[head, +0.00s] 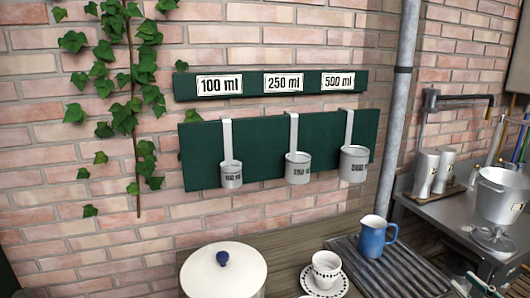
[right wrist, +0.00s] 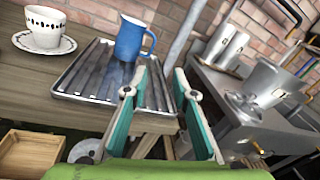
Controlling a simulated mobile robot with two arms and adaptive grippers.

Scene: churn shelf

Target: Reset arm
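My right gripper (right wrist: 160,85) shows in the right wrist view with its two teal fingers apart and nothing between them. Past its fingertips are the dark ribbed tray (right wrist: 90,75) and the blue jug (right wrist: 133,38) standing on it. In the head view, only a small part of my right gripper (head: 480,284) shows at the bottom right edge, below the metal counter. My left gripper is in neither view.
Three measuring cups hang on a green board (head: 262,135) under ml labels. A metal bucket (head: 500,196) stands right. An open wooden box (right wrist: 30,150) is low left.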

